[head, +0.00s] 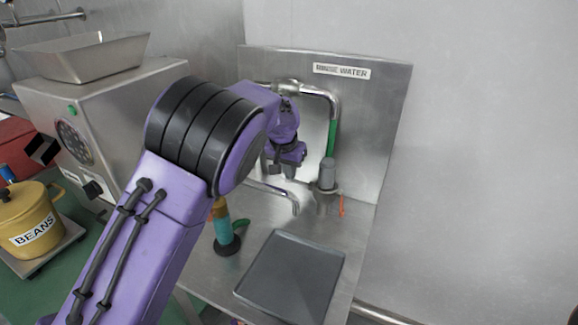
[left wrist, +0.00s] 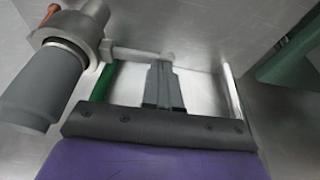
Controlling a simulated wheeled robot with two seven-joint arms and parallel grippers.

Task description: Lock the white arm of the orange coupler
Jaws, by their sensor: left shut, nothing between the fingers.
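A grey fitting (head: 327,174) stands upright at the back of the steel counter, with a green hose end above it and a small orange lever (head: 341,206) at its lower right. In the left wrist view the grey fitting (left wrist: 45,85) is at the left, with the orange lever (left wrist: 25,38) above it. A pale grey arm (left wrist: 140,55) sticks out from its collar toward my fingertips. My left gripper (left wrist: 162,64) is shut and empty, with its tips close to this arm; contact cannot be told. In the head view my left gripper (head: 287,168) is left of the fitting.
A steel backsplash (head: 385,95) rises behind the counter. A dark grey tray (head: 292,278) lies at the front, and a teal and brown handled tool (head: 224,230) stands left of it. A steel grinder (head: 110,105) and yellow beans pot (head: 32,220) are at the left.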

